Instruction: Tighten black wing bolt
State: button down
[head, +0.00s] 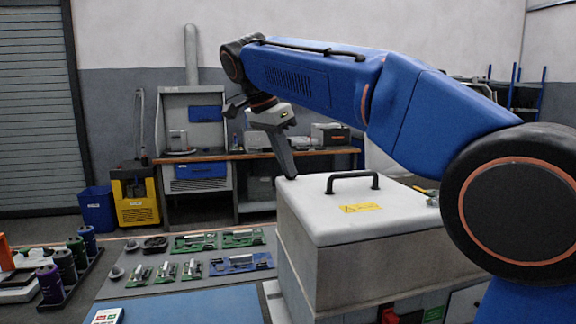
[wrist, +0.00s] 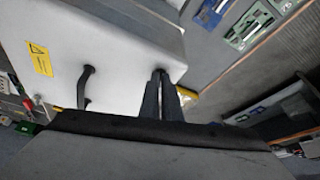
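The white lidded cabinet (head: 375,212) stands in front of me, with a black handle (head: 352,180) and a yellow warning label (head: 361,208) on its lid. My gripper (head: 289,176) points down at the lid's far-left corner. In the wrist view, my two dark fingers (wrist: 160,80) reach close together to the lid near its edge. A small dark thing (wrist: 159,72) shows at their tips; it may be the black wing bolt, but the fingers cover most of it. The head view does not show the bolt. I cannot tell if the fingers grip it or only stand around it.
A grey table (head: 140,282) with green and blue boards (head: 240,263) lies left of the cabinet. Purple, black and blue cylinders (head: 65,264) stand further left. A workbench (head: 250,155) and a yellow cart (head: 135,200) are at the back. The lid's handle rises beside my gripper.

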jog(key=shift+w+a+f+m+g+h, duration=0.15)
jog(key=shift+m+g, duration=0.2)
jog(key=shift+m, duration=0.45)
jog(key=shift+w+m+g+h, duration=0.15)
jog(key=shift+m+g, duration=0.2)
jog(key=shift+m, duration=0.45)
jog(key=shift+s+m, duration=0.1)
jog(key=shift+m, duration=0.2)
jog(key=c, duration=1.8)
grip_release()
